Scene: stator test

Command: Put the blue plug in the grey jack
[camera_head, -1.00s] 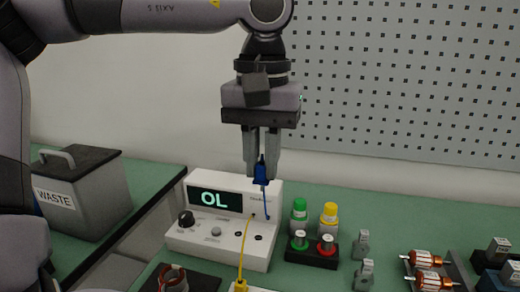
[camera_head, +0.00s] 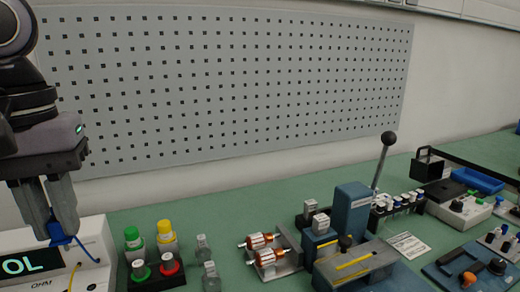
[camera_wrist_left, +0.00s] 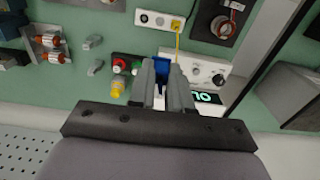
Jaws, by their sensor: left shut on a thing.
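My left gripper (camera_head: 57,228) is at the left edge of the head view, fingers pointing down. It is shut on the blue plug (camera_head: 57,239), above the white meter (camera_head: 95,235). A blue lead (camera_head: 85,250) trails from the plug towards the meter's front. In the left wrist view, the blue plug (camera_wrist_left: 161,69) shows between the fingers of my left gripper (camera_wrist_left: 165,72). A pale box with sockets (camera_wrist_left: 157,20) lies beyond, a yellow plug (camera_wrist_left: 176,24) at its one end. My right gripper is not in view.
Green and yellow bottles (camera_head: 166,238) and a black holder with red and green caps (camera_head: 168,266) stand right of the meter. Copper-wound rotors (camera_head: 264,249) and a blue lever press (camera_head: 352,210) are farther right. A pegboard (camera_head: 240,95) stands behind the green bench.

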